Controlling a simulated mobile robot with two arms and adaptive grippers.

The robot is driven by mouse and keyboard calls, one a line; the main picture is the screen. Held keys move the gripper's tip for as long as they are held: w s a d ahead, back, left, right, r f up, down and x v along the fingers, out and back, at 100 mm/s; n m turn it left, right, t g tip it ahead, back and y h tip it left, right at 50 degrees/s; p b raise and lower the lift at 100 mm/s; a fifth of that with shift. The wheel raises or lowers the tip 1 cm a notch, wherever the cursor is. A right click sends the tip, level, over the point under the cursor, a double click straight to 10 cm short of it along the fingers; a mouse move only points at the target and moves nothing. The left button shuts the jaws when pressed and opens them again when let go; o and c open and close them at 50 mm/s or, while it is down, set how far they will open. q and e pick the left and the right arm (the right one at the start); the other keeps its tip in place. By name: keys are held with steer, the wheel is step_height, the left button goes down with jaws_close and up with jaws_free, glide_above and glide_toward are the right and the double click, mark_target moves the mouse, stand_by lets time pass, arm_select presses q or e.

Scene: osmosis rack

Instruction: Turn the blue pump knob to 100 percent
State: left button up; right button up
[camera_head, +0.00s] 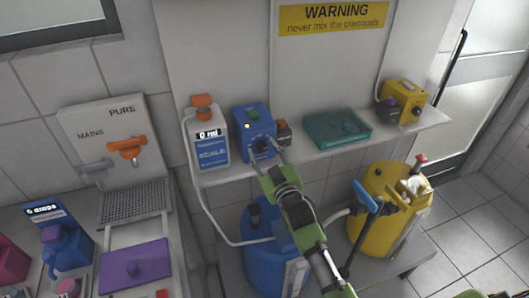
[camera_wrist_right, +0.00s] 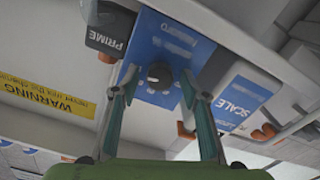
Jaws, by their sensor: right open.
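The blue pump (camera_head: 254,122) stands on the shelf, with a small yellow light on its front. Its dark round knob (camera_head: 262,146) is partly covered by my right gripper (camera_head: 266,158). In the right wrist view, the knob (camera_wrist_right: 160,76) faces the camera on the blue panel (camera_wrist_right: 172,46). My right gripper (camera_wrist_right: 161,86) is open, with one finger on each side of the knob and a visible gap to it. I cannot tell how far the fingertips are from the panel. The knob's percent setting is not readable. My left gripper is not in view.
The white scale container (camera_head: 208,150) stands left of the pump, and a dark PRIME box (camera_head: 283,130) right of it. A teal case (camera_head: 338,130) and yellow pump (camera_head: 403,100) share the shelf (camera_head: 315,152). Blue (camera_head: 262,262) and yellow (camera_head: 375,235) tanks stand below.

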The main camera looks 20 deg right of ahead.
steer(key=s, duration=1.2)
steer(key=shift+d, duration=0.25)
